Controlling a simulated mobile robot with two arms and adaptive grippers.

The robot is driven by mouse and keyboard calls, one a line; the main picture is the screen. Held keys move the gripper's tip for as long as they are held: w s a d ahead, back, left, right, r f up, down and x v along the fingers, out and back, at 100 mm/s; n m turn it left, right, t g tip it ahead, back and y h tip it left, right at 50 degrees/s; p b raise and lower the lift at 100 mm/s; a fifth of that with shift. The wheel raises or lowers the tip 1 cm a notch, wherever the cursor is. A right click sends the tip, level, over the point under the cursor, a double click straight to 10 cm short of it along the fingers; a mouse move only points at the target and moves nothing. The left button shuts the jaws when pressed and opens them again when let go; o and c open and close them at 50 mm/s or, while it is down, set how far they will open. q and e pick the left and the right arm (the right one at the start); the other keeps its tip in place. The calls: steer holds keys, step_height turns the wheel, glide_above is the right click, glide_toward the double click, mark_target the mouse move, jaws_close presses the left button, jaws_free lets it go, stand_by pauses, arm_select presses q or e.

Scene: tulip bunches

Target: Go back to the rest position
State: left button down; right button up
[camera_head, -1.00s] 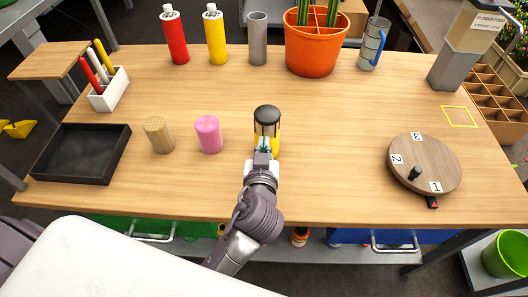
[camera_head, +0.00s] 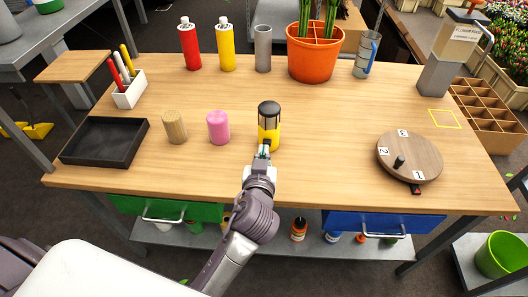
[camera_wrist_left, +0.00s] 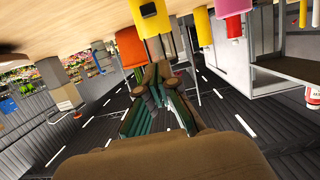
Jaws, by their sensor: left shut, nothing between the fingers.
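My left gripper (camera_head: 263,152) is shut and empty. It is just in front of a yellow lantern-like object with a black top (camera_head: 269,126), which stands upright on the wooden table. A narrow gap seems to lie between the fingertips and that object, but I cannot be sure they are apart. In the left wrist view the closed fingers (camera_wrist_left: 158,75) point toward the yellow object (camera_wrist_left: 150,16), which shows at the top. My right gripper is not in view.
On the table (camera_head: 330,170) stand a pink cylinder (camera_head: 218,127), a wooden cylinder (camera_head: 174,127), a black tray (camera_head: 104,143) and a numbered round board (camera_head: 416,156). Red (camera_head: 190,45) and yellow bottles (camera_head: 225,45) and an orange planter (camera_head: 314,56) stand behind. The table's front middle is mostly clear.

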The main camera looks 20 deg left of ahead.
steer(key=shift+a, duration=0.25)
